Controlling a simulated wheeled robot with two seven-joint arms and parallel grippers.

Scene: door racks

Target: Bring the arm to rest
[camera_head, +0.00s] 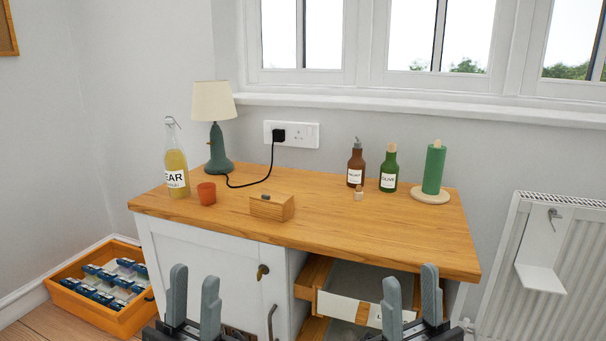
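My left gripper (193,304) is at the bottom of the head view, in front of the white cabinet door (215,270). Its two grey fingers stand apart with nothing between them. My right gripper (411,304) is at the lower right, in front of the cabinet's open shelf side. Its fingers are also apart, and I see nothing held between them. Both grippers point up and forward, below the level of the wooden worktop (340,222). The arms behind them are mostly out of the frame.
On the worktop stand a yellow bottle (177,170), orange cup (206,194), lamp (215,105), wooden box (272,206), brown bottle (356,168), green bottle (389,171) and green roll (434,170). A wooden crate (122,318) is on the floor at left. A radiator (575,255) is at right.

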